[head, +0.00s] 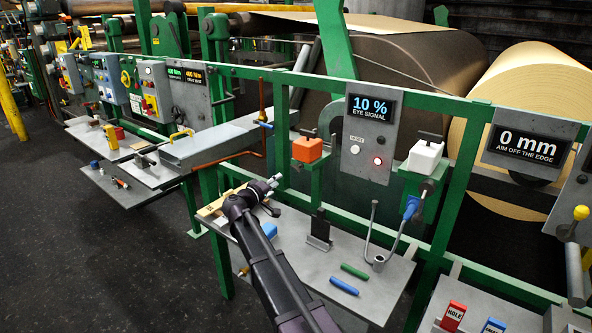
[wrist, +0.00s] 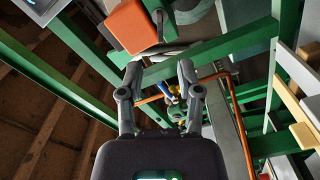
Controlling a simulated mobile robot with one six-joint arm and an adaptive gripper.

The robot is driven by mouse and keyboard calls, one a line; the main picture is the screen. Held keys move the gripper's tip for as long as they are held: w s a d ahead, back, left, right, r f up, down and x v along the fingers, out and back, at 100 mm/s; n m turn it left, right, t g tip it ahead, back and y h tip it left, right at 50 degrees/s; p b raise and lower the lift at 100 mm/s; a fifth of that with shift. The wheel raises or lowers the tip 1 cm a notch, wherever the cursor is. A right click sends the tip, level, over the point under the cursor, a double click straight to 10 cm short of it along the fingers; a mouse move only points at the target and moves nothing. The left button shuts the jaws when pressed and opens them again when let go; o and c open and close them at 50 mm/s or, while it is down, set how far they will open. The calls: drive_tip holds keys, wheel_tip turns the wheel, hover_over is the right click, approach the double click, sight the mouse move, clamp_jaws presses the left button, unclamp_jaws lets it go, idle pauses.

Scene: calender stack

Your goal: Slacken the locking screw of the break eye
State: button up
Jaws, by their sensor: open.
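The break eye appears as an orange block (head: 307,149) and a white block (head: 425,157) on green brackets, either side of a grey panel (head: 370,135) reading "10 % EYE SIGNAL". A red light glows on that panel. My gripper (head: 275,193) is open and empty, below and left of the orange block and above the shelf. In the wrist view the gripper (wrist: 159,72) has its fingers apart, and the orange block (wrist: 132,25) lies beyond them at the upper left. I cannot make out the locking screw for certain in either view.
The grey shelf (head: 392,272) holds a green rod (head: 355,271), a blue rod (head: 344,286) and a dark upright plate (head: 319,230). A blue-handled tool (head: 411,207) hangs below the white block. Green rails (head: 462,180) frame the space, with large rolls behind. Dark floor lies open at left.

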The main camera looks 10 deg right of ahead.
sight(296, 167)
drive_tip(key=x, duration=1.1)
drive_tip(key=shift+w+d, duration=0.2)
clamp_jaws()
